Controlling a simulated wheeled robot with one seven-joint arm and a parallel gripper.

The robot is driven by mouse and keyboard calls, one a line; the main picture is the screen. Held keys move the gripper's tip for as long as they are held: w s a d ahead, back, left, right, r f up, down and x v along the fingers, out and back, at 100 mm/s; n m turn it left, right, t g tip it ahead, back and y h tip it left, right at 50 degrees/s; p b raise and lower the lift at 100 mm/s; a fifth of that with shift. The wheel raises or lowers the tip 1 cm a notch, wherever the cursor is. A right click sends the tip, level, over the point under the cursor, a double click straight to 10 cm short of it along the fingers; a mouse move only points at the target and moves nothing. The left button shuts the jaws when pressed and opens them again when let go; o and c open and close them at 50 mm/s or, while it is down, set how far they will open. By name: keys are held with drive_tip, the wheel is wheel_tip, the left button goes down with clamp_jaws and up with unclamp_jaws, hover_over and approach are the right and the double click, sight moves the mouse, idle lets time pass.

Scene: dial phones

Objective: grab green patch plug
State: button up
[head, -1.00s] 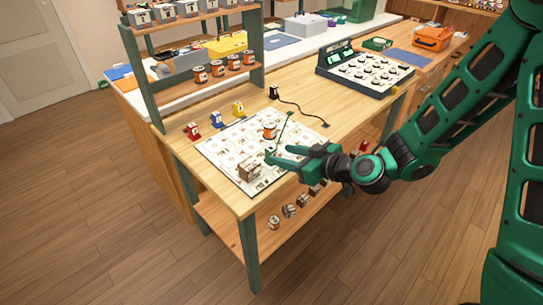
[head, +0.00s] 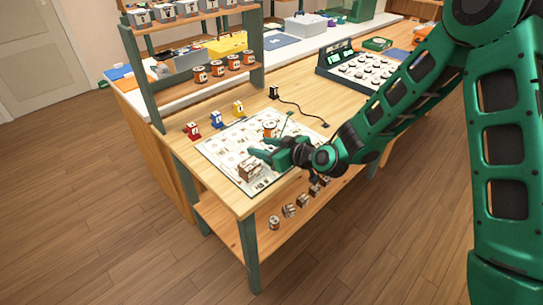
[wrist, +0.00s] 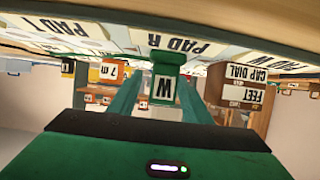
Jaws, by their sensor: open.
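The green patch plug (wrist: 166,62), with a white label reading W, shows in the wrist view straight ahead, between the two green fingers of my gripper (wrist: 165,84). The fingers are apart, one on each side of it, and I see no clear contact. In the head view my gripper (head: 258,150) is low over the white printed mat (head: 222,140) on the table.
Red (head: 192,131), blue (head: 215,120) and yellow (head: 238,108) plugs stand along the mat's far left edge. A brown block (head: 249,171) and an orange reel (head: 269,129) are on the mat close to my gripper. A keypad console (head: 362,72) stands at the back right.

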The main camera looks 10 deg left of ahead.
drive_tip(key=shift+c, duration=0.7)
clamp_jaws()
